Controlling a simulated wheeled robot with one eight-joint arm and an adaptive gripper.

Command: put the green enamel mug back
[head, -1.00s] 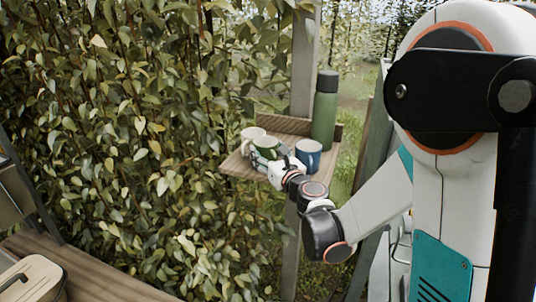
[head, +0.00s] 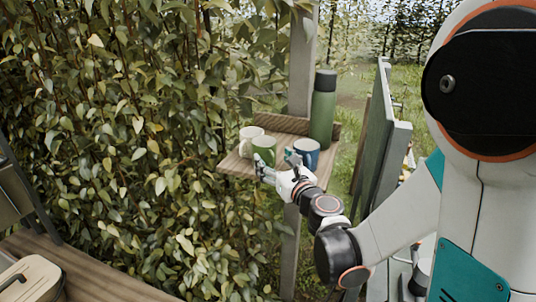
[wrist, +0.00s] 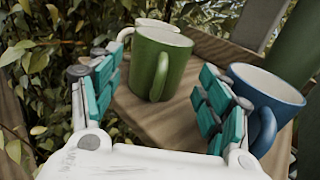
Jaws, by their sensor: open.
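The green enamel mug (head: 264,149) stands upright on a small wooden shelf (head: 236,166), between a white mug (head: 247,138) and a blue mug (head: 307,153). The green mug is just beyond the fingertips. The blue mug (wrist: 264,97) is close beside the right finger. The white mug (wrist: 157,24) is partly hidden behind the green one.
A tall green flask (head: 323,112) stands at the shelf's back right, near a wooden post (head: 302,65). Dense foliage (head: 110,130) fills the left. A wooden surface with a lidded box (head: 32,275) is at lower left.

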